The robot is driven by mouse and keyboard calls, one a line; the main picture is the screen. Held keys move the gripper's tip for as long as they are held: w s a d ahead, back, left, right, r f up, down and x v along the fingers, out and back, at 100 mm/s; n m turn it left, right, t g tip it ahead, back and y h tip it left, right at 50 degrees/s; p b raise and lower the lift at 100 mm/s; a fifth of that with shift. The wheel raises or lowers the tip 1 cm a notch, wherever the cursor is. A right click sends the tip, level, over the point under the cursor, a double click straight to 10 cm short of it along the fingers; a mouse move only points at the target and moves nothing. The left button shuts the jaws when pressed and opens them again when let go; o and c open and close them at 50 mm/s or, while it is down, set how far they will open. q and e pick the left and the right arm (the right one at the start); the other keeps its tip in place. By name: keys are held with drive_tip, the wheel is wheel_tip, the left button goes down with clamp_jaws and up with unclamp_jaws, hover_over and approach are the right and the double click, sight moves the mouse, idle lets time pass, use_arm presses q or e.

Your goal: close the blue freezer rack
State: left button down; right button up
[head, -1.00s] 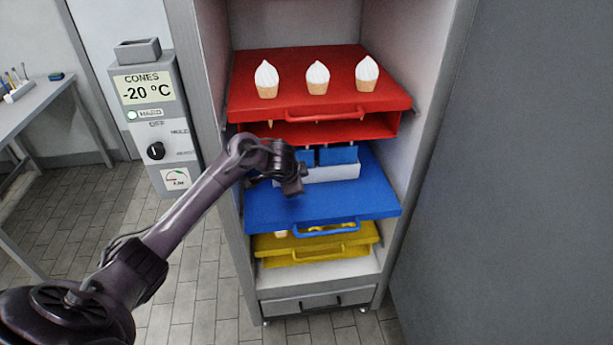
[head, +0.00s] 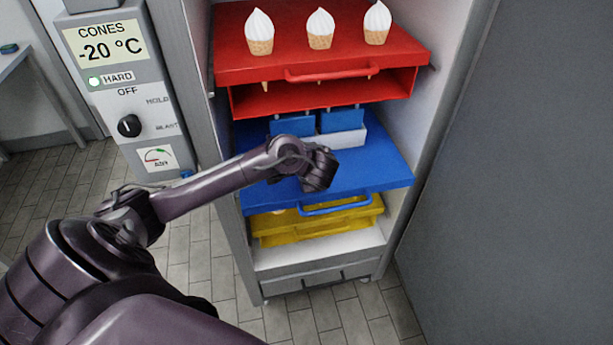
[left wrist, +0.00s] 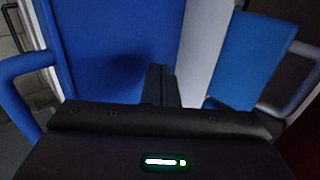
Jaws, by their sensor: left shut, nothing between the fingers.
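The blue freezer rack (head: 370,172) is pulled out from the cabinet, below the red rack and above the yellow one. Its handle (head: 335,207) runs along its front edge. A white block with blue plates (head: 342,120) stands at its back. My left gripper (head: 318,180) is over the rack's top, behind the handle; the head view does not clearly show whether it touches. In the left wrist view, the shut, empty fingers (left wrist: 160,84) are in front of the rack's blue surface (left wrist: 110,45), with a blue handle (left wrist: 18,90) at left. My right gripper is out of view.
The red rack (head: 240,68) sticks out above with three cones on it. The yellow rack (head: 320,225) is below. The cabinet's side walls (head: 430,90) bound the opening. A control panel (head: 120,80) stands at left. Tiled floor is open in front.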

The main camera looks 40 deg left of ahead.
sight(314, 137)
use_arm(q)
drive_tip(key=b+x, duration=0.2)
drive_tip(key=x, duration=0.1)
drive_tip(key=shift+s+d+f, duration=0.1)
drive_tip(key=shift+d, duration=0.1)
drive_tip(key=w+a+b, duration=0.1)
drive_tip(key=w+a, duration=0.1)
drive_tip(key=shift+w+a+r+b, duration=0.1)
drive_tip(key=shift+a+r+b, duration=0.15)
drive_tip(key=shift+b, duration=0.1)
drive_tip(key=shift+w+a, duration=0.15)
drive_tip(key=shift+a, duration=0.05)
drive_tip(key=shift+r, duration=0.15)
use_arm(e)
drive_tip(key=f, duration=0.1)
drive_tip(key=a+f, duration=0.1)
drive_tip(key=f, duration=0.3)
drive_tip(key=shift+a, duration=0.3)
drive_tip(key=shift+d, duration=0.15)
